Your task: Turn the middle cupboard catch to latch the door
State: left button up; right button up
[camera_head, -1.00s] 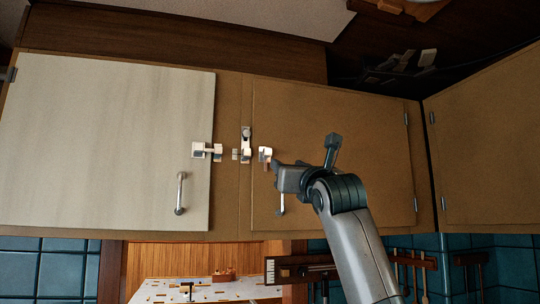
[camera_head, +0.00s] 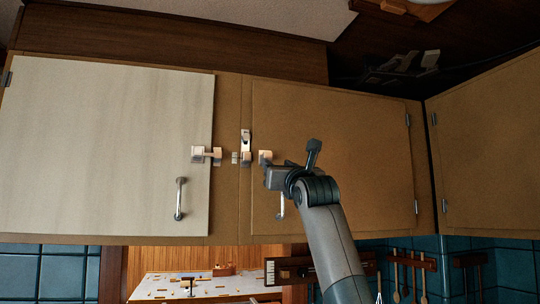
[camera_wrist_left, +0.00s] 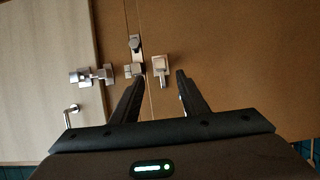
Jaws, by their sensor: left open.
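The middle catch (camera_head: 246,140) sits on the brown strip between the two doors, an upright metal plate with a knob and a block at its lower end. It also shows in the left wrist view (camera_wrist_left: 135,46). To its left is a bar catch (camera_head: 206,154) on the pale door (camera_head: 110,150); to its right is another catch (camera_head: 265,157) on the brown door (camera_head: 340,120). My left gripper (camera_head: 268,174) is open and empty, just below the right-hand catch in the head view. In the left wrist view its fingers (camera_wrist_left: 160,78) point toward the middle and right-hand catches. My right gripper is not in view.
Handles hang on the pale door (camera_head: 179,198) and the brown door (camera_head: 281,208). Another cupboard (camera_head: 490,160) stands at the right. Below are a cluttered light board (camera_head: 210,285), blue tiles and hanging utensils (camera_head: 405,270).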

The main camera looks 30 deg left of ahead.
aim_at(268, 158)
pick_arm(q)
jog(key=p+x, duration=0.4)
jog(key=x, duration=0.3)
jog(key=shift+w+a+r, duration=0.15)
jog(key=shift+w+a, duration=0.05)
jog(key=shift+a, duration=0.05)
jog(key=shift+w+a+r, duration=0.1)
jog(key=shift+w+a, duration=0.25)
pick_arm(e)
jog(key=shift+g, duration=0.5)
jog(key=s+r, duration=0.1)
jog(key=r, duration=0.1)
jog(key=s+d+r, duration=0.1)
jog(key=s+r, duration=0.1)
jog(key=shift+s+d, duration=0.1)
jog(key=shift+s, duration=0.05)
pick_arm(q)
grip_shut()
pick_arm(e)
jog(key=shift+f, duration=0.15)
